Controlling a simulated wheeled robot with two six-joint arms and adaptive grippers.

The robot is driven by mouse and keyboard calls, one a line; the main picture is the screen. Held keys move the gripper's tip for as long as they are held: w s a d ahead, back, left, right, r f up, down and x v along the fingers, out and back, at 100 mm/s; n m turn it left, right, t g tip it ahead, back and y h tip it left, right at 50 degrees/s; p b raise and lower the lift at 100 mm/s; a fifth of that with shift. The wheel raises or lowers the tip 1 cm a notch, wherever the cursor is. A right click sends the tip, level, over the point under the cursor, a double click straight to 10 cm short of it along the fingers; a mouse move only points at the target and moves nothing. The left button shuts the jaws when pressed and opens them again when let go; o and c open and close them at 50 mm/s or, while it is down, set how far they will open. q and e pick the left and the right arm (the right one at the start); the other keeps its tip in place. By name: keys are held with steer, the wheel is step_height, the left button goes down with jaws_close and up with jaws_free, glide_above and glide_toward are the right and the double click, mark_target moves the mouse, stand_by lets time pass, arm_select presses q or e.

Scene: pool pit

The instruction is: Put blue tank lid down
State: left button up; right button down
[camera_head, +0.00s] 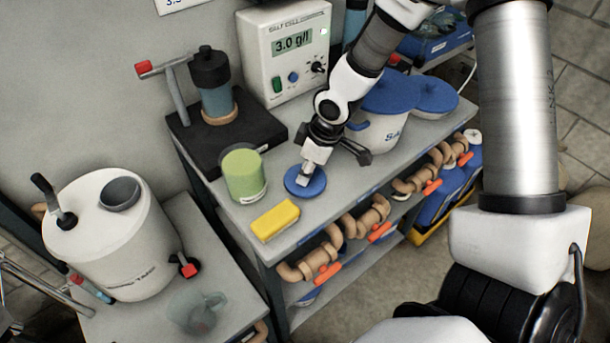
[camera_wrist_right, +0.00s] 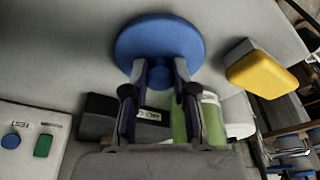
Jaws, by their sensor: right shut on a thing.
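The blue tank lid (camera_head: 305,181) is a round blue disc at the front of the grey bench, between the green cup and the white salt pot. My right gripper (camera_head: 308,172) reaches down from above and is shut on the lid's raised middle. In the right wrist view the lid (camera_wrist_right: 160,38) lies flat against the fingertips (camera_wrist_right: 160,76). I cannot tell whether its underside touches the bench top. A white tank (camera_head: 110,240) with a dark round opening on top stands on the lower left bench. My left gripper is not in view.
The green cup (camera_head: 244,174) and yellow sponge (camera_head: 275,220) are close left of the lid. Behind stand a pump (camera_head: 215,90), a meter box (camera_head: 285,50) and the blue-lidded white pot (camera_head: 378,133). A clear jug (camera_head: 195,311) is on the lower bench. Pipes line the bench front.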

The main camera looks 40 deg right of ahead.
steer(key=shift+w+a+f, duration=0.1)
steer(key=shift+f, duration=0.3)
steer(key=shift+s+d+r, duration=0.1)
steer(key=shift+s+d, duration=0.15)
steer(key=c, duration=0.9)
jaws_free()
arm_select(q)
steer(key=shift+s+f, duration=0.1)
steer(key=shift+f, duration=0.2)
arm_select(e)
steer(key=shift+w+a, duration=0.1)
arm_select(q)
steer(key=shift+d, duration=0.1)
